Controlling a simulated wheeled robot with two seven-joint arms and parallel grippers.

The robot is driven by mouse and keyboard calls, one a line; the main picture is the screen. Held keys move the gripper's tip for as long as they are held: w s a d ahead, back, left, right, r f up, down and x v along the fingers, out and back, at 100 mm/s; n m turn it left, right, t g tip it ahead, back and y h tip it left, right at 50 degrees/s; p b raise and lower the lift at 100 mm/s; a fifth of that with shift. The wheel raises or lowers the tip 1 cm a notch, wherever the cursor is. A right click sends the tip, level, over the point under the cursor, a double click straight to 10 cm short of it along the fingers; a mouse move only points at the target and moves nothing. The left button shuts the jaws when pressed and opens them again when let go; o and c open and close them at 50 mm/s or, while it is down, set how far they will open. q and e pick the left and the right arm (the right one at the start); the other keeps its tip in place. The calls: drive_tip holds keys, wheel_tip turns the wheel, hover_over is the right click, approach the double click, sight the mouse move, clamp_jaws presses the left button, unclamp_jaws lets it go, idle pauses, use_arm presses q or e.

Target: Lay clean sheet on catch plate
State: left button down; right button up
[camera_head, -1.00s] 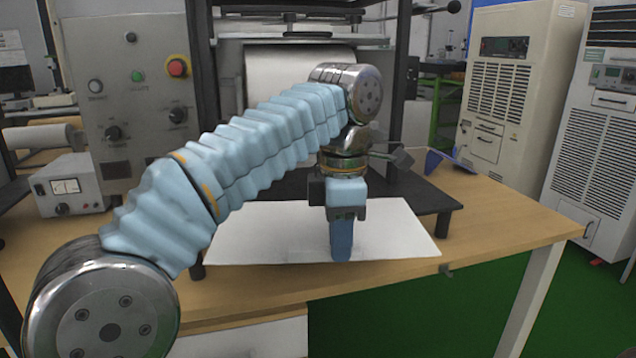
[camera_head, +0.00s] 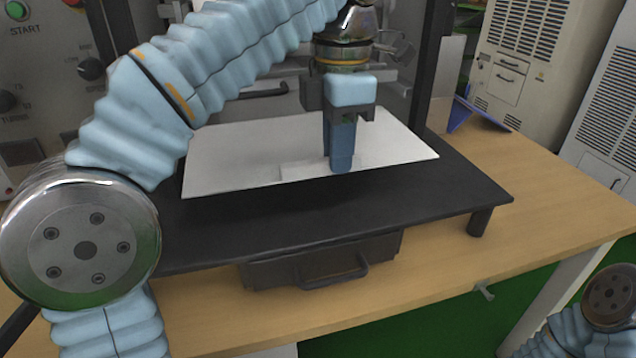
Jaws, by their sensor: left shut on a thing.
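The white sheet (camera_head: 240,150) is held level above the black catch plate (camera_head: 430,200), toward its back part. My left gripper (camera_head: 341,165) points down and is shut on the sheet near its front edge. The front strip of the plate is bare. The sheet hides the back of the plate, and whether its far edge touches the plate cannot be told. My right gripper is not in view; only part of my right arm shows at the bottom right corner.
The plate stands on short legs on a wooden table (camera_head: 560,200). A drawer with a handle (camera_head: 335,272) sits under it. A dark upright post (camera_head: 432,70) rises at the back right. A blue item (camera_head: 462,112) lies behind the plate's right side. The right of the table is clear.

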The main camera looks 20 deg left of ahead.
sight(335, 219)
use_arm(q)
wheel_tip(335, 219, down, 9)
drive_tip(key=shift+s+r+b, duration=0.1)
drive_tip(key=shift+r+b, duration=0.1)
drive_tip(key=shift+b, duration=0.85)
drive_tip(key=shift+f, duration=0.15)
drive_tip(key=c, duration=1.1)
unclamp_jaws()
wheel_tip(335, 219, up, 8)
drive_tip(key=shift+f+p, duration=0.1)
drive_tip(key=shift+p, duration=0.95)
